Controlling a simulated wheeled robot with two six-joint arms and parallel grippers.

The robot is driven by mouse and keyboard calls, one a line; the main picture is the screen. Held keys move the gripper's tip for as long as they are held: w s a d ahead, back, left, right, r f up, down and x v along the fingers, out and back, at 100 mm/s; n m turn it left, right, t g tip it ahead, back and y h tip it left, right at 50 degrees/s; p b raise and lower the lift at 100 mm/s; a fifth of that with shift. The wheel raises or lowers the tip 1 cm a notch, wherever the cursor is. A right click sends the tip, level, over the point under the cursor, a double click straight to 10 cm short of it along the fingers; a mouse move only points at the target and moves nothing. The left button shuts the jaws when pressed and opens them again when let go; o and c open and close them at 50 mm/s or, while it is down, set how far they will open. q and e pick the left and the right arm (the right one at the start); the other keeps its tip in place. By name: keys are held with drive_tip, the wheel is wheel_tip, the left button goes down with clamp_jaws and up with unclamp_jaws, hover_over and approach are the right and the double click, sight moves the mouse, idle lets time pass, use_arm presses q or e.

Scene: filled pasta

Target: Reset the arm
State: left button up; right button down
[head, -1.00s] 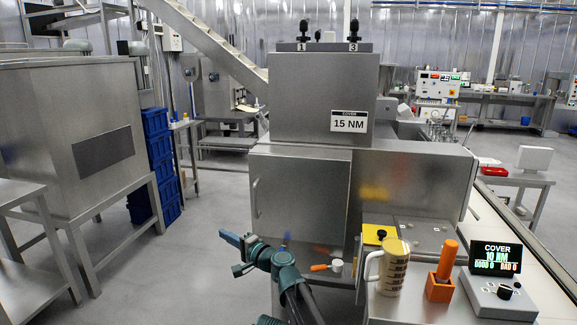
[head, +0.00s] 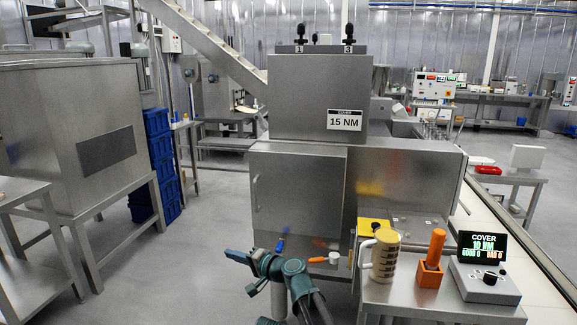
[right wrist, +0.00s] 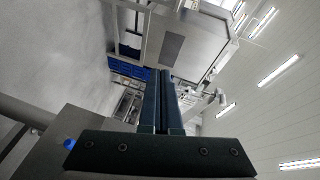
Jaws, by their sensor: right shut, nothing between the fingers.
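My right gripper (head: 230,254) is at the lower middle of the head view, pointing left, in front of the steel machine cabinet (head: 297,195). It is shut and empty. In the right wrist view its two dark fingers (right wrist: 162,95) lie side by side, with the room tilted behind them. My teal and black right arm comes up from the bottom edge of the head view. My left gripper does not show.
An orange-handled valve (head: 324,259) sits near my gripper. The floor on the left is open.

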drive_tip(key=s+d+f+n+g+h, duration=0.5)
drive_tip(key=s+d+f+h, duration=0.2)
drive_tip(key=s+d+f, duration=0.8)
drive_tip(key=s+d+f+g+h, duration=0.25)
drive_tip(key=s+d, duration=0.25)
drive_tip(key=d, duration=0.4)
drive_tip(key=s+d+f+g+h, duration=0.1)
drive_tip(key=s+d+h, duration=0.35)
drive_tip(key=d, duration=0.55)
drive_tip(key=s+a+n, duration=0.4)
drive_tip(key=s+a, duration=0.2)
drive_tip(key=a, duration=0.6)
wheel_tip(320, 180, up, 14)
drive_tip(key=p, duration=1.3)
drive_tip(key=shift+d+m+g+h, duration=0.15)
drive_tip(key=shift+m+g+h, duration=0.15)
drive_tip(key=shift+g, duration=0.05)
drive_tip(key=shift+f, duration=0.15)
